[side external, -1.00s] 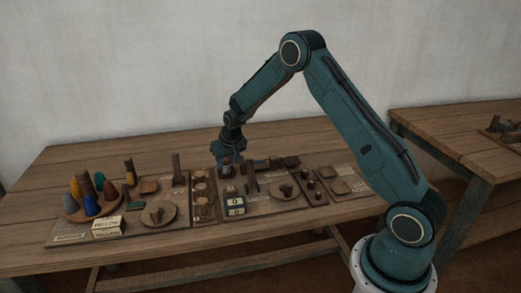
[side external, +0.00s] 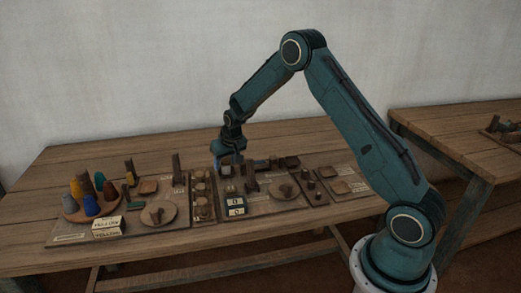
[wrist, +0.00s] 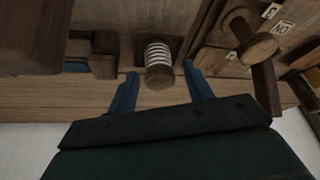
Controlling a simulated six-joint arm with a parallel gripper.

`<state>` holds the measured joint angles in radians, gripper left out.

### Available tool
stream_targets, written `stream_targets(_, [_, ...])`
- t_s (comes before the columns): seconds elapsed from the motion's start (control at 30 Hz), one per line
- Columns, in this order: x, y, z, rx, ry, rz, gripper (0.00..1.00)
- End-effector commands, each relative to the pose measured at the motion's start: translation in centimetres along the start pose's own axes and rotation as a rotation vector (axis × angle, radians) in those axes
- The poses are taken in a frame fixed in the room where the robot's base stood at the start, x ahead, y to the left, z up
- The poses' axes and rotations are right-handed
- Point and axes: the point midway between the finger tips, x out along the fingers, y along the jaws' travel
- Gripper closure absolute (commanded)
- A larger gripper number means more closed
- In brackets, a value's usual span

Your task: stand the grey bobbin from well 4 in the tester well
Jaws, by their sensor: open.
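A bobbin wound with pale grey-white thread (wrist: 158,54), with a brown wooden end, shows in the wrist view between my two blue fingers. My gripper (wrist: 160,72) is open, one finger on each side of the bobbin with a gap at both sides. In the side view my gripper (side external: 229,161) is low over the back of the middle board, and the bobbin is hidden or too small to tell there. A narrow board with a row of round wells (side external: 202,196) lies just left of the display box (side external: 236,205). I cannot tell which well is the tester well.
An upright wooden post (side external: 176,166) stands left of my gripper. Round plates (side external: 157,215) and small blocks crowd the boards. The table's back left is clear.

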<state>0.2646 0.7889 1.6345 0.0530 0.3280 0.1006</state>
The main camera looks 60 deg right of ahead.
Motion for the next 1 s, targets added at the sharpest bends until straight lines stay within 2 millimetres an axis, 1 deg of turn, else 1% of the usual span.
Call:
stream_targets(0.27, [-2.7, 0.0, -0.1, 0.000, 0.002, 0.000, 0.49])
stream_targets(0.7, [-8.9, 0.0, -0.1, 0.000, 0.003, -0.001, 0.49])
stream_targets(0.83, [-10.4, 0.0, -0.1, 0.000, 0.002, 0.000, 0.49])
stream_targets(1.0, [-11.5, 0.0, 0.0, 0.000, 0.000, 0.000, 0.49])
